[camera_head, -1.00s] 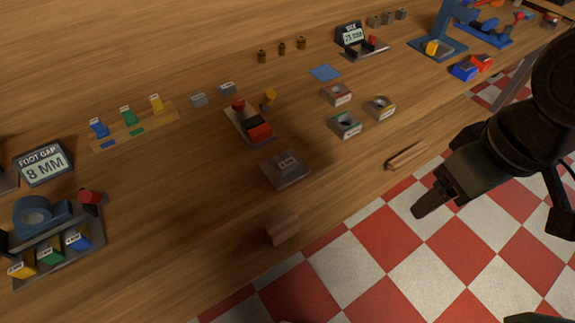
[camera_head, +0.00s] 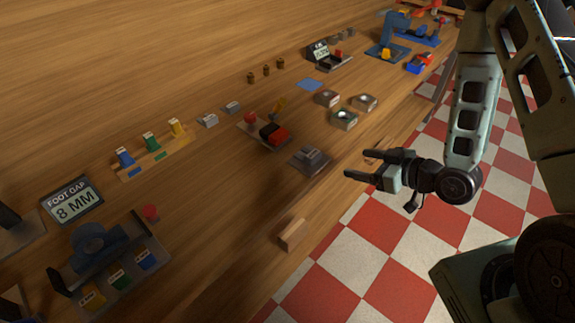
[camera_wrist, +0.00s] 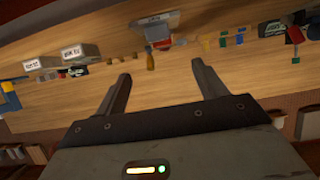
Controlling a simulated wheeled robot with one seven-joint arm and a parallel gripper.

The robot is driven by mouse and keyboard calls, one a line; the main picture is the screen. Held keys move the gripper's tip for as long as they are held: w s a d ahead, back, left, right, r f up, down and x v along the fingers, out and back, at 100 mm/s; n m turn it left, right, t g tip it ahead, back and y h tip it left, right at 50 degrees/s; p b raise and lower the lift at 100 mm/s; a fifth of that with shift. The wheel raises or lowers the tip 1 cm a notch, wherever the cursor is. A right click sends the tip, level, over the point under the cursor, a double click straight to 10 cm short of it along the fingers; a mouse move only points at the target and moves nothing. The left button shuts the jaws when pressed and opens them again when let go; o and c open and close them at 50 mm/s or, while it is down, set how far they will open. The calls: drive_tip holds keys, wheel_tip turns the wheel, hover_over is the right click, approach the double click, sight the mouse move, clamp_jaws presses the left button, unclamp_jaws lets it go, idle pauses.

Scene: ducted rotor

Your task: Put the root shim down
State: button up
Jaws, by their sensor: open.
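My gripper (camera_head: 357,165) is open and empty near the table's front edge, right of a small grey block on a dark base (camera_head: 309,158). In the wrist view its two fingers (camera_wrist: 160,72) stand wide apart with nothing between them. I cannot tell which piece is the root shim. Blue (camera_head: 124,157), green (camera_head: 151,142) and yellow (camera_head: 176,127) tabbed pieces stand on a wooden strip (camera_head: 160,163).
A sign reading FOOT GAP 8 MM (camera_head: 72,201) stands at left. A fixture with red and black parts (camera_head: 262,130) and several ring blocks (camera_head: 344,119) stand mid-table. A wooden block (camera_head: 293,234) lies near the front edge.

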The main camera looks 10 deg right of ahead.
drive_tip(key=b, duration=0.4)
approach(312, 153)
drive_tip(key=x, duration=0.4)
drive_tip(key=shift+p+x, duration=1.3)
drive_tip(key=shift+x, duration=1.9)
drive_tip(key=shift+f, duration=0.1)
drive_tip(key=c, duration=1.1)
drive_tip(key=shift+c, duration=0.2)
